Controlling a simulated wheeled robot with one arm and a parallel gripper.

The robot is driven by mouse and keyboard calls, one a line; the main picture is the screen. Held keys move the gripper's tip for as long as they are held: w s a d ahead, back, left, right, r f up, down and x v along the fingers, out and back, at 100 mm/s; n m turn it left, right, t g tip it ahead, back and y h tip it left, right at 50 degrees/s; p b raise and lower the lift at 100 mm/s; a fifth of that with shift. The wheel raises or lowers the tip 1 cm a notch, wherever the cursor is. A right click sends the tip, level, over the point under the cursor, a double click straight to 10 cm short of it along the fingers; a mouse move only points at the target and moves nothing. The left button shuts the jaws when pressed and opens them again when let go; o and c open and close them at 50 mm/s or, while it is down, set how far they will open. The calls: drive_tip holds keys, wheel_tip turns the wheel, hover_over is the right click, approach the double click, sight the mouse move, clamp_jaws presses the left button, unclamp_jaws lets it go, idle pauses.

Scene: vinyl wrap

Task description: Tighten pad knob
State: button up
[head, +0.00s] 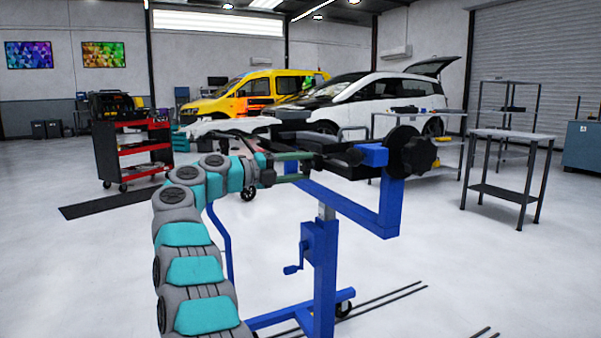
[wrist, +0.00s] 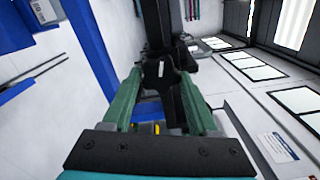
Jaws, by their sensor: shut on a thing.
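My gripper (head: 312,167) reaches right from my teal and grey arm toward the blue stand (head: 322,265). Its two green fingers (wrist: 163,85) lie on either side of a black lobed knob (wrist: 160,78) in the wrist view. The fingers are shut on this knob, which sits in front of a dark bar. In the head view the held knob is small and hard to tell from the black pad parts (head: 350,162) around it. A larger black star knob (head: 420,155) is on the right upright of the stand, apart from my gripper.
A blue crank (head: 292,269) sticks out from the stand's post. A red tool cart (head: 133,155) stands at left, and a grey metal table (head: 510,135) at right. Two cars are parked behind. The pale floor around the stand is mostly clear.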

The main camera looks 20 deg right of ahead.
drive_tip(key=m+b, duration=0.1)
drive_tip(key=m, duration=0.2)
drive_tip(key=shift+f+m, duration=0.15)
drive_tip(key=shift+m, duration=0.25)
drive_tip(key=m, duration=0.3)
drive_tip(key=shift+w+m, duration=0.1)
drive_tip(key=shift+m, duration=0.2)
drive_tip(key=m+p, duration=0.2)
drive_tip(key=m, duration=0.3)
drive_tip(key=shift+w+p, duration=0.15)
drive_tip(key=shift+p, duration=0.25)
drive_tip(key=shift+m+p, duration=0.85)
drive_tip(key=shift+m, duration=0.25)
drive_tip(key=o, duration=1.4)
drive_tip(key=shift+c, duration=0.2)
drive_tip(key=a, duration=0.8)
